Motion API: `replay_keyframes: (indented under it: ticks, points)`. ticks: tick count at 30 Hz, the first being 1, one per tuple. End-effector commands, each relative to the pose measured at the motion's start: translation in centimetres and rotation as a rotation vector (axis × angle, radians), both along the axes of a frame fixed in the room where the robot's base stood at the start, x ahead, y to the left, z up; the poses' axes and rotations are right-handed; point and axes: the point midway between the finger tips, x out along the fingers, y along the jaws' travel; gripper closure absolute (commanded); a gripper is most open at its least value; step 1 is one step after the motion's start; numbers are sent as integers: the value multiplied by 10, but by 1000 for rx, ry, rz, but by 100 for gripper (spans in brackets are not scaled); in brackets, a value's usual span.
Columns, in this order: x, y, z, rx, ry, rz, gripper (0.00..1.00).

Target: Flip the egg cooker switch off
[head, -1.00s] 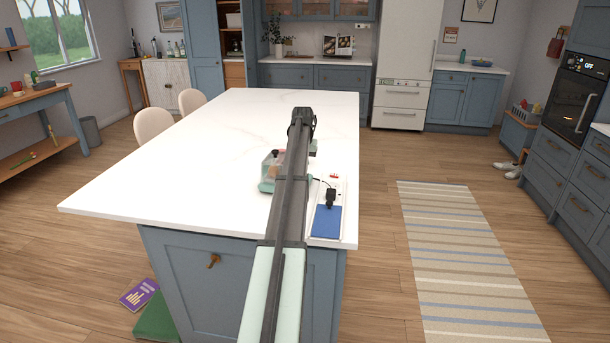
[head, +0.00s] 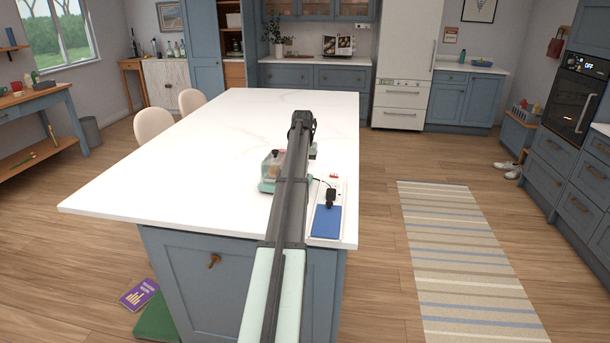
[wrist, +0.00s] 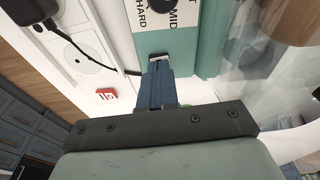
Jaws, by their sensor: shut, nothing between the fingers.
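The egg cooker (head: 268,186) is a mint-green appliance with a clear cover, on the white island and partly hidden behind my arm. In the wrist view its green front (wrist: 182,42) fills the upper middle, with a dial label (wrist: 160,14) reading HARD and MID. My gripper (wrist: 158,66) is shut and empty, its blue-grey fingertips at a small dark-and-light fitting (wrist: 160,58) on that front. This may be the switch; the fingertips partly cover it. I cannot tell its position or whether they touch it. In the head view my arm hides the fingertips.
A white socket panel (head: 341,222) beside the cooker holds a black plug (head: 330,195), a blue pad (head: 327,220) and a small red switch (wrist: 106,95). A black cord (wrist: 92,55) runs from the plug to the cooker. The island's left half (head: 180,185) is clear.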

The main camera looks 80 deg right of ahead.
Motion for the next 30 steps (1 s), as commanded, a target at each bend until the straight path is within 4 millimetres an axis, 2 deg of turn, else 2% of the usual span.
replay_keyframes:
  ticks: [11, 30]
  points:
    - [0, -1, 5, -1, 0, 0, 100]
    - [0, -1, 46, -1, 0, 0, 100]
